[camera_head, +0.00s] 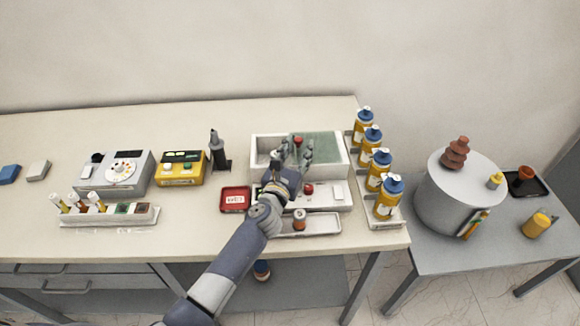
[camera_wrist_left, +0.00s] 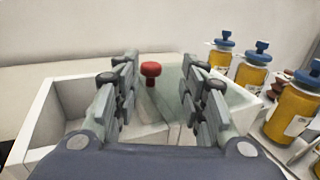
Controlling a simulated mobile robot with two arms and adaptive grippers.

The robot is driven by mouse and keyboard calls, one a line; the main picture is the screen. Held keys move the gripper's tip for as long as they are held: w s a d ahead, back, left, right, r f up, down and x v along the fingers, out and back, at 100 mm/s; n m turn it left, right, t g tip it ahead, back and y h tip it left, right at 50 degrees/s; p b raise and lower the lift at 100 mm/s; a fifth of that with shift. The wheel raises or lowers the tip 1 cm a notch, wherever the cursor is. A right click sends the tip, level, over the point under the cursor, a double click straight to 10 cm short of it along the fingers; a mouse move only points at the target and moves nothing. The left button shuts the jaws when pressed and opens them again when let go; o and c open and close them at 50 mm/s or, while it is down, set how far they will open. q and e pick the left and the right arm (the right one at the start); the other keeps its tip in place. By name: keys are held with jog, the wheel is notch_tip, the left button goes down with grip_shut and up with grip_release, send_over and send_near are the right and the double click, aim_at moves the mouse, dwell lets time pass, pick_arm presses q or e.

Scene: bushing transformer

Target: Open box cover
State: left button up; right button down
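The white box (camera_head: 258,152) stands toward the back of the long table. Its greenish translucent cover (camera_head: 325,145) lies over the right part, and the left part looks uncovered. A red knob (camera_head: 298,140) shows on the cover; it also shows in the left wrist view (camera_wrist_left: 151,69). My left gripper (camera_head: 293,155) is over the front of the box. In the left wrist view its fingers (camera_wrist_left: 158,98) are spread apart on either side of the knob, with the knob beyond them. Nothing is between the fingertips. My right gripper is not in view.
Several yellow bottles with blue caps (camera_head: 375,170) stand right of the box. A white panel with a red button (camera_head: 308,189) and a tray (camera_head: 310,226) lie in front. A red box (camera_head: 235,199) and a black device (camera_head: 217,150) are to the left. A grey drum (camera_head: 450,200) stands on the side table.

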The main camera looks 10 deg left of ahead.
pick_arm(q)
jog(key=s, duration=0.7)
jog(key=shift+s+a, duration=0.35)
jog(key=shift+s, duration=0.05)
